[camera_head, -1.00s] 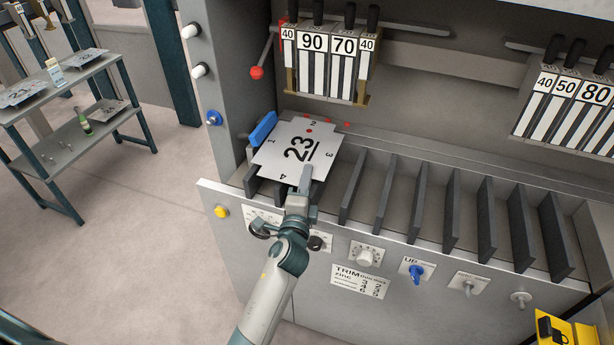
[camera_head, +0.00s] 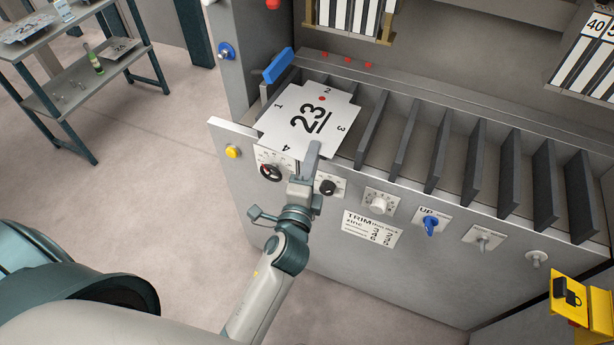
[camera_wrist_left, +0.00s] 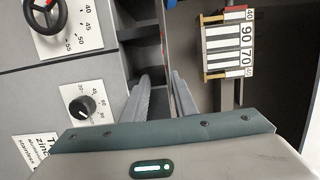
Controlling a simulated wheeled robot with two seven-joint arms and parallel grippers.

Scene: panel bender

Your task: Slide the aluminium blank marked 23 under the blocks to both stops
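The aluminium blank marked 23 (camera_head: 310,118) is a pale cross-shaped plate, above the dark fins at the left end of the machine front. Its side marked 2 and a red dot face the machine; side 4 is towards me. My left gripper (camera_head: 313,152) overlaps its front edge between 4 and 3, one finger on top; the plate hides the other. I cannot identify the stops. My right gripper is out of view.
A blue bar (camera_head: 278,66) stands at the blank's far left. Small red dots (camera_head: 346,59) mark the ledge behind it. Upright dark fins (camera_head: 415,160) run rightward. Knobs and a blue switch (camera_head: 431,226) project from the front panel. A shelf table (camera_head: 85,75) stands left.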

